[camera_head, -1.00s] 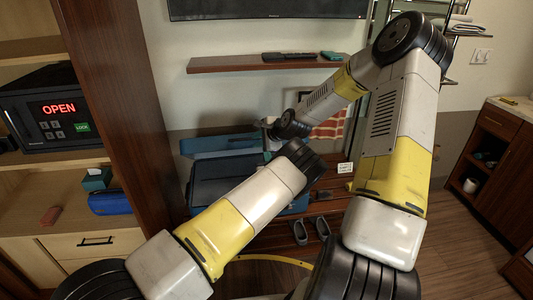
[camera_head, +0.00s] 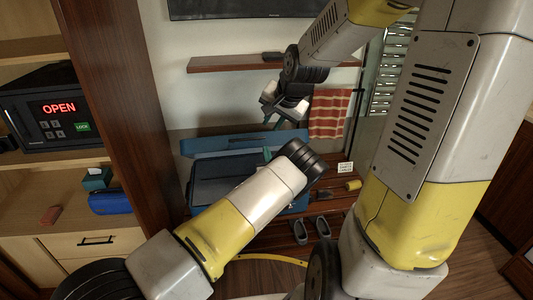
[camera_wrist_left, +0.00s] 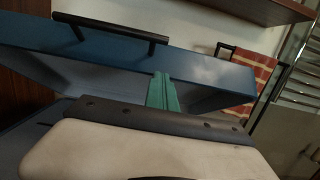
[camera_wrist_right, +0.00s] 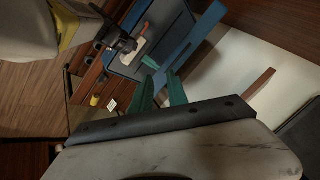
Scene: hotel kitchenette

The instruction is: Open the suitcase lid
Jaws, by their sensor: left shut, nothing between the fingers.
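The blue suitcase (camera_head: 208,187) stands on the low wooden bench. Its lid (camera_head: 225,142) is raised, with a gap over the base. In the left wrist view the lid's handled edge (camera_wrist_left: 195,64) and grey inside show. My left gripper (camera_head: 267,154) is shut and empty, its green fingertips at the lid's lower edge; I cannot tell whether they touch. The fingers also show in the left wrist view (camera_wrist_left: 162,86). My right gripper (camera_head: 280,117) is open and empty, above the lid and apart from it; its spread fingers show in the right wrist view (camera_wrist_right: 160,90).
A wall shelf (camera_head: 225,64) runs above the suitcase, close to my right gripper. A striped towel (camera_head: 330,112) hangs at the right. Shoes (camera_head: 310,229) sit below the bench's front. A wooden cabinet with a safe (camera_head: 50,115) stands at the left.

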